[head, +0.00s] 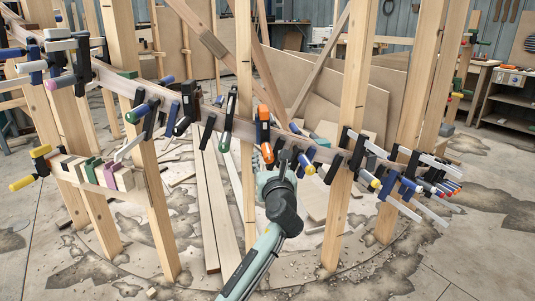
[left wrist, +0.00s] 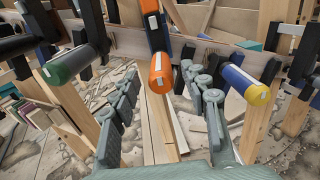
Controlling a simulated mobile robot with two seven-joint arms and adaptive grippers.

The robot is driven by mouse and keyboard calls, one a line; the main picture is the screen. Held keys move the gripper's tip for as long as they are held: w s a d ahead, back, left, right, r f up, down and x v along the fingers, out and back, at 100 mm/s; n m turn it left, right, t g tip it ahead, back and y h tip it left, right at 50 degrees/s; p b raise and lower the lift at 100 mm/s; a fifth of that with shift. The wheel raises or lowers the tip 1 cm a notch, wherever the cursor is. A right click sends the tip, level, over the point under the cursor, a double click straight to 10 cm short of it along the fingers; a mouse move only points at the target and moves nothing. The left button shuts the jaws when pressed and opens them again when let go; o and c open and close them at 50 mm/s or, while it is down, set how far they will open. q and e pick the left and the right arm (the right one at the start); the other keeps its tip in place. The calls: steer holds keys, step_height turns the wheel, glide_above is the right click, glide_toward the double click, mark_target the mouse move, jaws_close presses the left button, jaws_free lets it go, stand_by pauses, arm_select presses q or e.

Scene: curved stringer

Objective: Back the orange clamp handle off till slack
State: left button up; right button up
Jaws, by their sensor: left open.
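The orange clamp handle (head: 267,152) hangs from a dark clamp with an orange body (head: 263,115) on the curved wooden stringer (head: 225,105). In the left wrist view the handle (left wrist: 160,73) points toward the camera, high between my fingers. My left gripper (head: 281,162) is open just in front of the handle, and hides part of the space behind it. In the left wrist view its two jointed fingers (left wrist: 165,95) stand wide apart, one on each side and lower than the handle, with no contact visible. My right gripper is not in view.
A green-handled clamp (left wrist: 68,65) is close on the left and a blue-and-yellow handle (left wrist: 246,83) close on the right. Several more clamps line the stringer. Upright wooden posts (head: 352,130) stand around it. Planks (head: 210,200) and chips lie on the floor.

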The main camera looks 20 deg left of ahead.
arm_select(q)
steer(key=shift+x, duration=2.05)
jaws_close()
